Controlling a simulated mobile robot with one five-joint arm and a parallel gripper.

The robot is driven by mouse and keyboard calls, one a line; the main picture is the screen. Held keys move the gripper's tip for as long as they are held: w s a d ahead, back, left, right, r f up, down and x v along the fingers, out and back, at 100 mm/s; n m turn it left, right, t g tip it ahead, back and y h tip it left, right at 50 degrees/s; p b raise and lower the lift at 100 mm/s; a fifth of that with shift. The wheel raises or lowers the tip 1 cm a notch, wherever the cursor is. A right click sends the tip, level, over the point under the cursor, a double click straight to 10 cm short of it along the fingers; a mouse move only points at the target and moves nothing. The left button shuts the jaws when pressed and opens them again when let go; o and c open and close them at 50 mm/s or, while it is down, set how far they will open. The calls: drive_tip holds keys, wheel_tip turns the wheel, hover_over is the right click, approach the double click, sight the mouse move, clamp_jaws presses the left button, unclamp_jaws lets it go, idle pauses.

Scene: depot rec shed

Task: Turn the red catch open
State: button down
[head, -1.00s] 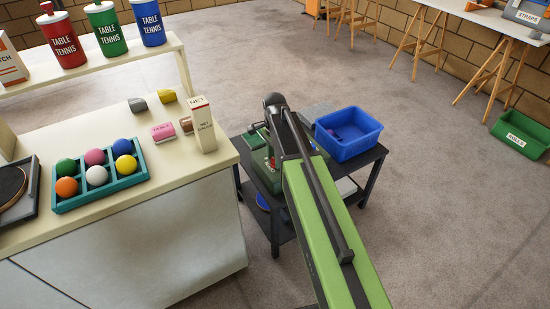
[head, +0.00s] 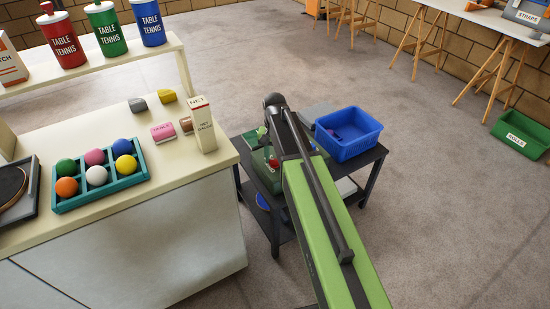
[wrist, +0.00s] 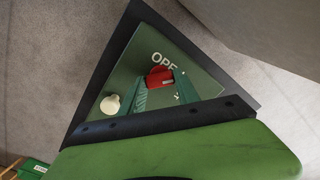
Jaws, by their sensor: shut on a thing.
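The red catch (wrist: 159,74) shows in the wrist view on a dark green panel (wrist: 196,62) with white letters, of which "OPE" can be read. The two green fingers of my gripper (wrist: 161,84) reach up to the catch from below, one on each side, and are shut on it. In the head view the red catch (head: 273,163) is a small red spot on a green box (head: 266,178) on the low dark table. My arm hides much of the box and the gripper's tips there.
A cream knob (wrist: 110,104) stands on the panel left of the fingers. A blue bin (head: 349,134) shares the dark table (head: 364,180). A cream counter (head: 150,200) with a teal ball tray (head: 100,178) stands close on the left.

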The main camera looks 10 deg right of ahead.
sight(274, 159)
drive_tip(key=n, duration=0.4)
drive_tip(key=shift+a+n, duration=0.1)
drive_tip(key=shift+n, duration=2.1)
drive_tip(key=c, duration=0.9)
unclamp_jaws()
wheel_tip(274, 159, up, 17)
drive_tip(key=p, duration=1.7)
drive_tip(key=shift+r, duration=0.2)
